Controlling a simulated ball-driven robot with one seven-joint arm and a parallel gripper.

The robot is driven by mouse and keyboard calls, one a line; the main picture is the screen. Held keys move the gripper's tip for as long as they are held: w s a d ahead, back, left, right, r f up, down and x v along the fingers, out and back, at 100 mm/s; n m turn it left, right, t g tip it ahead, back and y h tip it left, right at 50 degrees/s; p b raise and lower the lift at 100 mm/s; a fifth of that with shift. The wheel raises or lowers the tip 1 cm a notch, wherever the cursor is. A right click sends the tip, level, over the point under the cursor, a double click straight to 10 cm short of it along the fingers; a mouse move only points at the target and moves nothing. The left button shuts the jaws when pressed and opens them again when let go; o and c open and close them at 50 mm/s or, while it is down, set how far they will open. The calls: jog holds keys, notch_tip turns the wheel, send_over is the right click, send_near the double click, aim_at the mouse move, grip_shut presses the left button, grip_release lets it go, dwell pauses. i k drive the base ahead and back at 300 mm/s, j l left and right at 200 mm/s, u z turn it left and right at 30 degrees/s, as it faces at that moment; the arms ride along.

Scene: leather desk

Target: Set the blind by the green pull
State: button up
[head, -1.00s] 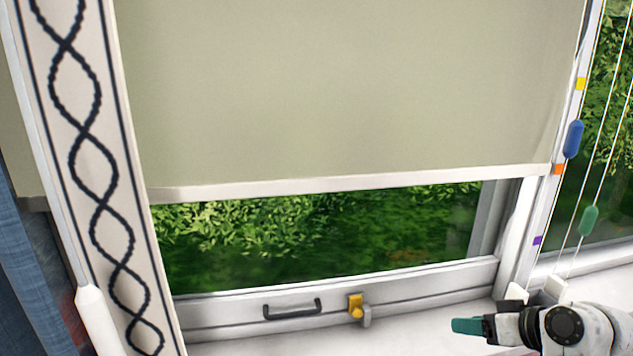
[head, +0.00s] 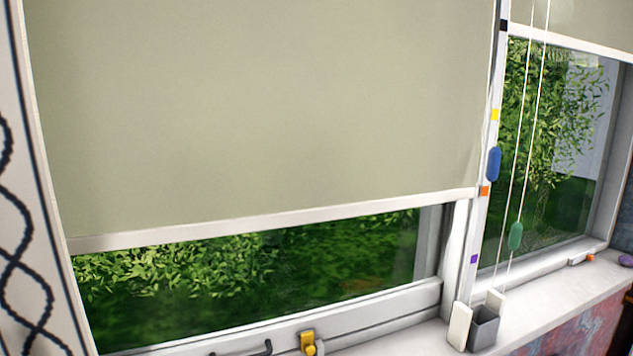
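The green pull (head: 515,236) hangs on a thin white cord in front of the right window, apart from anything of mine. A blue pull (head: 493,163) hangs higher and to its left, against the white post. The large beige blind (head: 270,110) covers most of the left window. Its white bottom bar (head: 280,223) ends at the right close to an orange mark (head: 485,190) on the post. A second beige blind (head: 600,22) shows only at the top right, with its lower edge near the top of the right window. My gripper is out of the picture.
The post also carries a yellow mark (head: 495,114), a purple mark (head: 474,259) and a black mark (head: 503,25). A small grey box (head: 484,328) stands on the sill below the cords.

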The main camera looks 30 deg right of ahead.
aim_at(516, 229)
jog(key=z, duration=1.3)
